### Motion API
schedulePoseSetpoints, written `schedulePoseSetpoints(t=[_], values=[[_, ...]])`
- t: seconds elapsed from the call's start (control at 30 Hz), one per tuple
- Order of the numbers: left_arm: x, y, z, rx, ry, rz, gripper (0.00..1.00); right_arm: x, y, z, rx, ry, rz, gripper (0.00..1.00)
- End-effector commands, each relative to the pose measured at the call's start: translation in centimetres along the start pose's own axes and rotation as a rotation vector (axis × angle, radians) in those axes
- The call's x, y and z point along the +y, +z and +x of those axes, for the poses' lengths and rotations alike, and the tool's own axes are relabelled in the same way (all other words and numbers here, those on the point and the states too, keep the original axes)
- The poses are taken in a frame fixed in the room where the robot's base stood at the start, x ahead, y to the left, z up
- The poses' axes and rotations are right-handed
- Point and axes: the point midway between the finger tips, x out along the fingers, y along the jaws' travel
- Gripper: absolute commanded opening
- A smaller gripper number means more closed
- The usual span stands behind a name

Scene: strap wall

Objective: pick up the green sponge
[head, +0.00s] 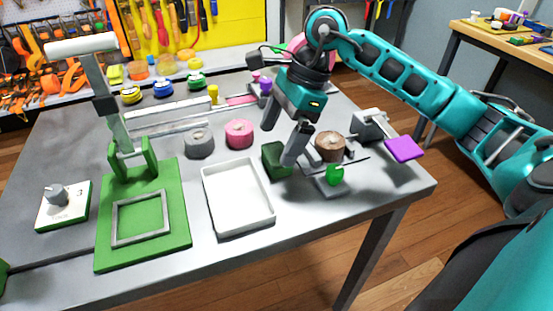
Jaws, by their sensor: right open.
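A dark green block (274,161), which looks like the green sponge, sits on the grey table just right of the white tray. My right gripper (295,150) points down beside it, with a grey finger close to the block's right side. The gripper is open; I cannot tell whether the finger touches the block. My left gripper is not in view.
The white tray (238,222) is left of the block. A brown roll (330,146), a bright green piece (335,175) and a purple pad (403,149) are to the right. A green press (148,255) stands left. The front table strip is clear.

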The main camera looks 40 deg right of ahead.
Motion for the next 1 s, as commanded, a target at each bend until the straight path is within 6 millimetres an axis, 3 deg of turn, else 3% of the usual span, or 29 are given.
schedulePoseSetpoints(t=[0.4, 0.67, 1.0], values=[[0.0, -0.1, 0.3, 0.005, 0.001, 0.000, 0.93, -0.4, 0.2, 5.1, -0.002, 0.001, 0.000, 1.00], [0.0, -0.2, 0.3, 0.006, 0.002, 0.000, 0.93, -0.4, 0.2, 5.3, -0.001, 0.001, 0.000, 1.00], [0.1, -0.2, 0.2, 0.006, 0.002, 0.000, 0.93, -0.4, 0.2, 5.3, -0.001, 0.000, 0.000, 0.69]])
